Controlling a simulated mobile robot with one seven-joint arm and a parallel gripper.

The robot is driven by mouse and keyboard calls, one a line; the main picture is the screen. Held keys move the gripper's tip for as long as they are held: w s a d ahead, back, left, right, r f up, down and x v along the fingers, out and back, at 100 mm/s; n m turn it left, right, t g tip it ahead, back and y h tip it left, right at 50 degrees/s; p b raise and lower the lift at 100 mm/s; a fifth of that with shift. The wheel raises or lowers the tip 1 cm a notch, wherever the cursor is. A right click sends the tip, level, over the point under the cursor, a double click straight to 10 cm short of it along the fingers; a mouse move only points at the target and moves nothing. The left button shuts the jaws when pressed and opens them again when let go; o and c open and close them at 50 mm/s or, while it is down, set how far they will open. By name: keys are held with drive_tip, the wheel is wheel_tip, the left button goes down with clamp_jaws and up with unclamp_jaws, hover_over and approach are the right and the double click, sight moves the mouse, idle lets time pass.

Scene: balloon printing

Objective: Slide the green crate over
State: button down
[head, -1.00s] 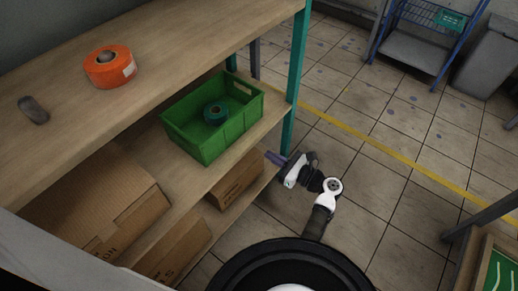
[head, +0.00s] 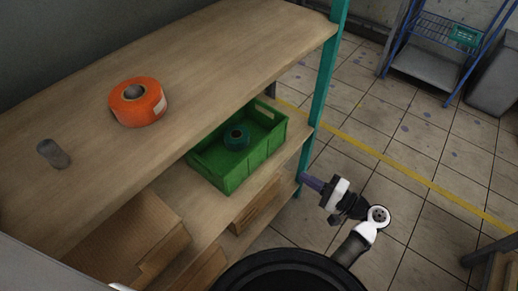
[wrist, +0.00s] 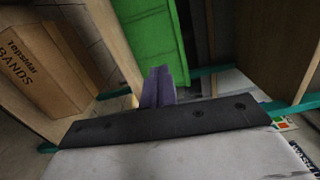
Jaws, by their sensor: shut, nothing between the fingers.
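The green crate (head: 236,172) stands upright on the middle shelf (head: 268,184) in the head view, partly under the upper shelf. My gripper (head: 305,180) is outside the shelf's right end, lower right of the crate, close to the teal post. In the wrist view my gripper's purple fingers (wrist: 160,84) are together and empty. The crate's green wall (wrist: 150,35) shows just beyond the fingertips there; I cannot tell whether they touch it.
The upper shelf (head: 215,60) holds an orange roll (head: 138,102) and a grey cylinder (head: 53,154). A teal post (head: 325,85) stands at the shelf's right end. Cardboard boxes (head: 130,235) sit below. A blue cart (head: 430,65) stands on the far floor.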

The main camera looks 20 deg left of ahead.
sight(261, 152)
drive_tip(key=shift+n, duration=0.4)
drive_tip(key=p+x, duration=0.1)
drive_tip(key=x, duration=0.5)
drive_tip(key=p+x, duration=0.1)
drive_tip(key=x, duration=0.6)
drive_tip(key=shift+r+p, duration=0.2)
drive_tip(key=shift+p, duration=0.2)
drive_tip(key=shift+w+a+f, duration=0.1)
drive_tip(key=shift+w+a, duration=0.05)
drive_tip(key=shift+a, duration=0.25)
drive_tip(key=b+x, duration=0.1)
drive_tip(key=x, duration=0.6)
drive_tip(key=shift+w+a, duration=0.1)
drive_tip(key=shift+a, duration=0.1)
drive_tip(key=shift+d, duration=0.15)
